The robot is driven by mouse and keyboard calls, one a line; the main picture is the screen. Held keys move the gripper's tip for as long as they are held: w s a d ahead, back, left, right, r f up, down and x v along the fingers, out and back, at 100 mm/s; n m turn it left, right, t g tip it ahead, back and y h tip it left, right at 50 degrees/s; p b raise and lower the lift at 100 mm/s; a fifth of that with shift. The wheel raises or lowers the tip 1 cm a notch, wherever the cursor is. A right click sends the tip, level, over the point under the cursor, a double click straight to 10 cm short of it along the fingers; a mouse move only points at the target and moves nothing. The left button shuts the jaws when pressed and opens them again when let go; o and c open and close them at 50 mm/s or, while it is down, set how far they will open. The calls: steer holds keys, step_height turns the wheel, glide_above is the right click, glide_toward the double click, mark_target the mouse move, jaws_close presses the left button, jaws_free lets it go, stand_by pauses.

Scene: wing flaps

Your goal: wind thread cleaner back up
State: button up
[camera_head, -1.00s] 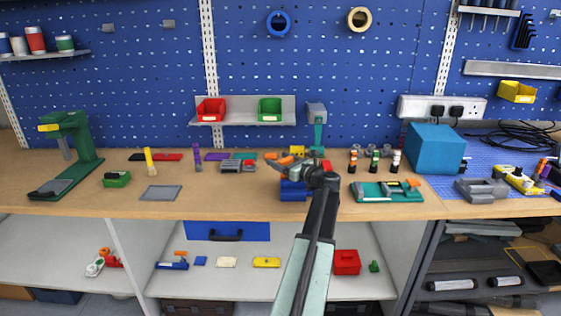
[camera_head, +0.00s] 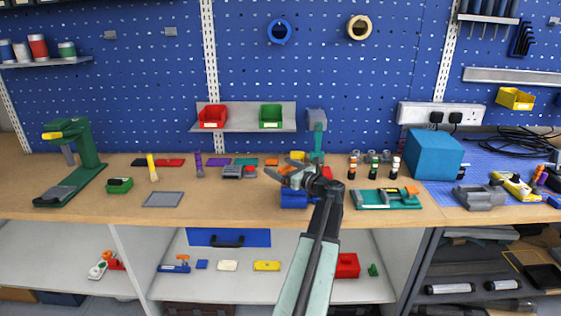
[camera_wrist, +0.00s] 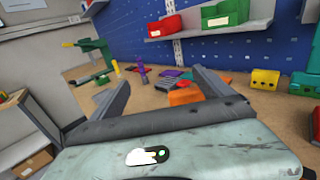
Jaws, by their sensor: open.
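My gripper (camera_head: 288,172) is over the middle of the bench, just above a blue block (camera_head: 293,198). In the wrist view my gripper (camera_wrist: 155,92) has its two grey jaws wide apart with nothing held between them. I cannot tell which thing is the thread cleaner. Upright pieces stand left of my gripper: a yellow one (camera_head: 152,167) and a purple one (camera_head: 198,165). Both also show beyond the jaws in the wrist view, the yellow (camera_wrist: 116,69) and the purple (camera_wrist: 142,74). My arm hides part of the bench.
A green stand (camera_head: 88,160) is at the left. A green upright tool (camera_head: 318,140) stands behind my gripper. A teal tray (camera_head: 388,199) and a large blue box (camera_head: 432,153) are to the right. Red (camera_head: 212,116) and green (camera_head: 270,116) bins sit on a shelf above.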

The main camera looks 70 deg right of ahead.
steer(key=s+a, duration=0.4)
steer(key=a, duration=0.5)
steer(key=shift+r+p, duration=0.35)
steer(key=shift+r, duration=0.05)
